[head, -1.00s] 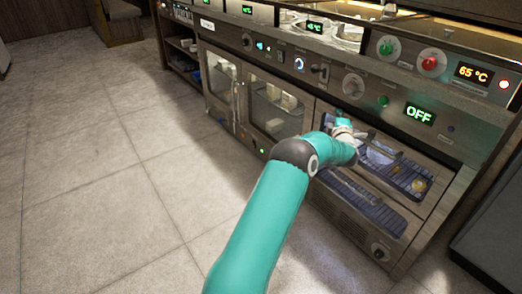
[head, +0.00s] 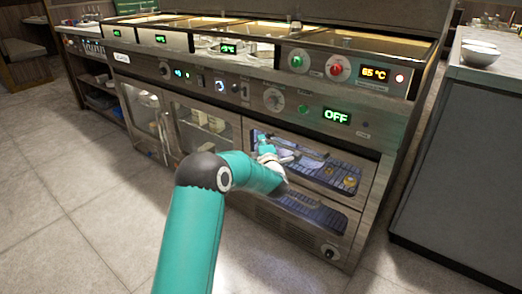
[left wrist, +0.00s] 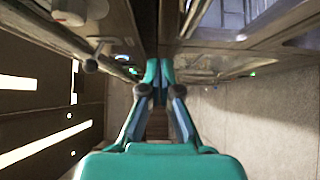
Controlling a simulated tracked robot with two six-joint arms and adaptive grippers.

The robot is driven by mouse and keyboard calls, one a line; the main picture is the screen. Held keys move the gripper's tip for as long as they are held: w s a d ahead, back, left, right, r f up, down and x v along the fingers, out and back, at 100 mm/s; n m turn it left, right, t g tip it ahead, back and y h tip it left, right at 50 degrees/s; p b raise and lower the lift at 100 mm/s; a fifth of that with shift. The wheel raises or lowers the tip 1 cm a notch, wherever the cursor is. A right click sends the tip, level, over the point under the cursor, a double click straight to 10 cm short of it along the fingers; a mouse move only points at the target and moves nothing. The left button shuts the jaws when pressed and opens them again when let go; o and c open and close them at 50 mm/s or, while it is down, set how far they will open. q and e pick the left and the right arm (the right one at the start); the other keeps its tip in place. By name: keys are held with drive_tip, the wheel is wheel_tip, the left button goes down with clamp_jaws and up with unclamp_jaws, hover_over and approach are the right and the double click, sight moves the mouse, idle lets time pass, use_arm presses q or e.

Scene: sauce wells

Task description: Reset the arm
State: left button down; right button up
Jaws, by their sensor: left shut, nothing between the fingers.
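My left arm, teal with dark joints, enters the head view from the bottom and bends at a dark elbow toward the steel counter's front. Its wrist is in front of the glass oven door (head: 345,196), and the fingers are hard to make out there. In the left wrist view my left gripper (left wrist: 160,72) is shut and empty, its two teal fingertips together. My right gripper is in neither view.
The steel counter (head: 375,136) carries knobs, green displays and a 65 °C readout (head: 375,72). Sauce wells (head: 222,45) line its top. Tiled floor (head: 75,190) is open at the left.

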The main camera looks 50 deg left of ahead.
use_arm(q)
drive_tip(key=s+d+f+m+t+h+p, duration=0.1)
drive_tip(key=d+f+m+h, duration=0.5)
drive_tip(key=d+f, duration=0.7)
drive_tip(key=s+d+f+m+h+p, duration=0.15)
drive_tip(key=d+f+m+h, duration=0.55)
drive_tip(key=d, duration=1)
drive_tip(key=s+d+f+m+g+h, duration=0.3)
drive_tip(key=s+d+f+m+g, duration=0.15)
drive_tip(key=s+d+f, duration=0.65)
drive_tip(key=s+d+f+m+g+h, duration=0.1)
drive_tip(key=s+d+m+g+h, duration=0.15)
drive_tip(key=s+d+m, duration=0.4)
drive_tip(key=s+d+m+g+h, duration=0.1)
drive_tip(key=s+d+m+g, duration=0.2)
drive_tip(key=s, duration=0.6)
wheel_tip(320, 180, up, 38)
drive_tip(key=a+p, duration=0.1)
drive_tip(key=p, duration=3.7)
drive_tip(key=shift+f+m, duration=0.2)
drive_tip(key=shift+m, duration=0.1)
